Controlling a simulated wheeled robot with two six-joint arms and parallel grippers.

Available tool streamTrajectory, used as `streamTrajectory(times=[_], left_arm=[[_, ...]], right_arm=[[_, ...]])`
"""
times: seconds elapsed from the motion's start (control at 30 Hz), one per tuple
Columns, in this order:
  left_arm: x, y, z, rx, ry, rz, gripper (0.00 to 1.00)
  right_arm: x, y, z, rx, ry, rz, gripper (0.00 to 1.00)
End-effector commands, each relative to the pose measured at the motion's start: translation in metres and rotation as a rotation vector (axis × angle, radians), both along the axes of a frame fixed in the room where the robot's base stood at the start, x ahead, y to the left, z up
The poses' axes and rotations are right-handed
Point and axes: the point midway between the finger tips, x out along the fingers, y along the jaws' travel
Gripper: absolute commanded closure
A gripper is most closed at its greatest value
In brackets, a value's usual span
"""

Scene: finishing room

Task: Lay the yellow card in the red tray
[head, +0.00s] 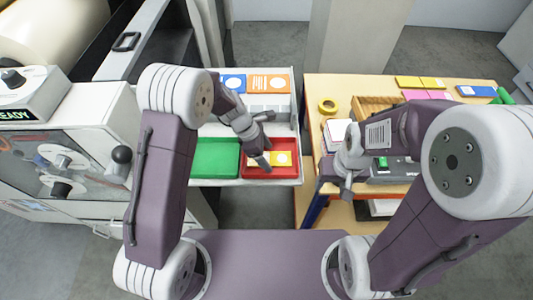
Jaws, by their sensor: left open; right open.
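The red tray (287,173) is on the white shelf near the middle of the head view. A yellow card (282,158) with a pale round mark lies inside it, partly hidden by my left gripper. My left gripper (264,166) is open, low over the red tray at the card's left part. Whether its fingers touch the card, I cannot tell. My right gripper (345,186) is open and empty, near the left edge of the wooden table, to the right of the red tray.
A green tray (214,160) sits left of the red one. Blue (234,83) and orange (268,84) cards lie behind. The wooden table (315,90) holds a yellow tape roll (327,106), a wooden box (372,103), more cards and a device with a green button (383,162).

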Motion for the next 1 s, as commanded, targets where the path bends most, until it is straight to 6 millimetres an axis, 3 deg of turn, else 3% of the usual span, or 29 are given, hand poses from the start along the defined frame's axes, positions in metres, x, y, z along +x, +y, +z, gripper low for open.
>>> streamTrajectory(times=[0.3,0.5,0.9,1.0], left_arm=[[0.002,0.028,0.071,-0.002,-0.009,0.003,0.25],[0.001,0.042,0.104,-0.002,-0.005,0.002,0.25],[-0.001,0.048,0.112,0.004,-0.008,-0.011,0.25],[-0.018,0.069,0.108,0.066,-0.082,-0.173,0.25]], right_arm=[[0.0,0.0,0.003,0.0,0.0,0.0,0.47],[0.0,0.0,0.004,0.0,0.0,0.0,0.47],[0.0,0.0,0.004,0.0,0.0,0.0,0.47],[0.0,0.0,0.004,0.0,0.0,0.0,0.47]])
